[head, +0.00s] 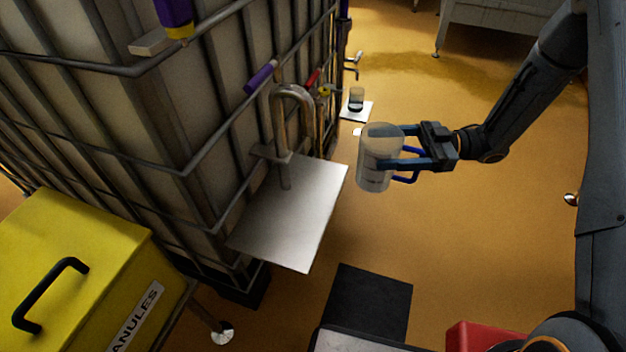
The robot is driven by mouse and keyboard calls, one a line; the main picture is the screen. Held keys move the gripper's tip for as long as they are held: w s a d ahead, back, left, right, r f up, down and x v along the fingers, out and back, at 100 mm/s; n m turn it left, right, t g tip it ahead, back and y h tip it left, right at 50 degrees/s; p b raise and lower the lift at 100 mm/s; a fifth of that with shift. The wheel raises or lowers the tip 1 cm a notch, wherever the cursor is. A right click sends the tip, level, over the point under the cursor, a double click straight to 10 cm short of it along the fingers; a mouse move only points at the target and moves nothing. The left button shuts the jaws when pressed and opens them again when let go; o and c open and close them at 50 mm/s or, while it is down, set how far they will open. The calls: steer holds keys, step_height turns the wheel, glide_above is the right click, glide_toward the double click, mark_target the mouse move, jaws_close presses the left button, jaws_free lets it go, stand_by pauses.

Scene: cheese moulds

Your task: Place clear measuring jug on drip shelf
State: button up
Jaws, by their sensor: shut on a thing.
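The clear measuring jug (376,160) is a see-through cylinder with a blue handle, held upright in the air right of the middle. My gripper (405,163) comes from the right and is shut on the jug. A flat metal shelf (305,215), which looks like the drip shelf, sticks out from the caged tank below a bent metal pipe. Its top is bare. The jug is to the right of this shelf, apart from it. A second small shelf (346,112) farther back carries a small dark-bottomed clear vessel (356,98).
The caged white tank (170,130) fills the left side. A bent steel pipe (292,100) rises at the near shelf's back. A yellow bin (75,260) with a black handle stands at lower left. Open orange floor (480,230) lies to the right.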

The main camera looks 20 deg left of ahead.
steer(key=f+x, duration=0.1)
steer(key=x, duration=0.7)
steer(key=f+b+x, duration=0.1)
steer(key=f+x, duration=0.1)
steer(key=x, duration=0.6)
steer(key=shift+f, duration=0.3)
steer(key=shift+a, duration=0.15)
steer(key=shift+f, duration=0.25)
steer(key=o, duration=1.2)
steer(key=shift+r, duration=0.1)
